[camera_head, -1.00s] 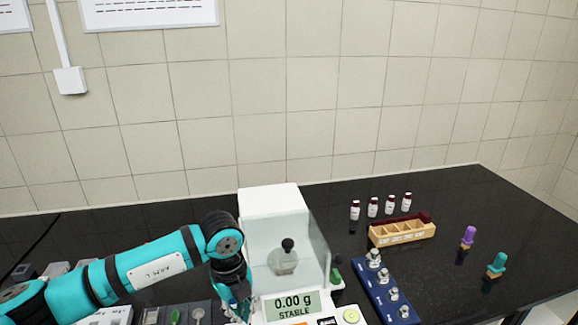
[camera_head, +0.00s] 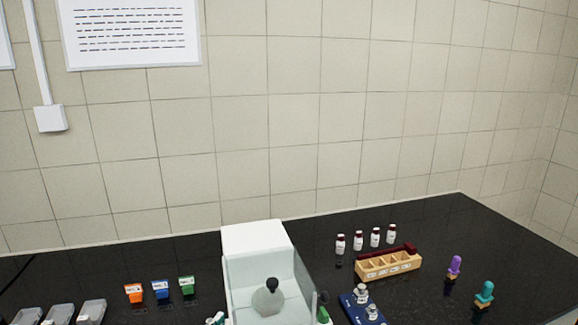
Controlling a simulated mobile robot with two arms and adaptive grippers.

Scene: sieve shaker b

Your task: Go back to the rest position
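Neither of my grippers shows in the head view, and no part of my arms is visible. The white balance (camera_head: 253,237) with clear side panels stands at the bottom centre, its lower front and display cut off by the frame edge. A clear rounded vessel with a black knob (camera_head: 268,300) is inside it. A small white and green piece (camera_head: 215,318) shows at the balance's left side, too cut off to identify.
Orange (camera_head: 134,293), blue (camera_head: 160,289) and green (camera_head: 187,285) items stand left of the balance, near grey-lidded containers (camera_head: 91,311). Right are vials (camera_head: 358,241), a wooden rack (camera_head: 372,271), a blue weight block (camera_head: 349,313), and purple (camera_head: 455,264) and teal (camera_head: 486,291) tools.

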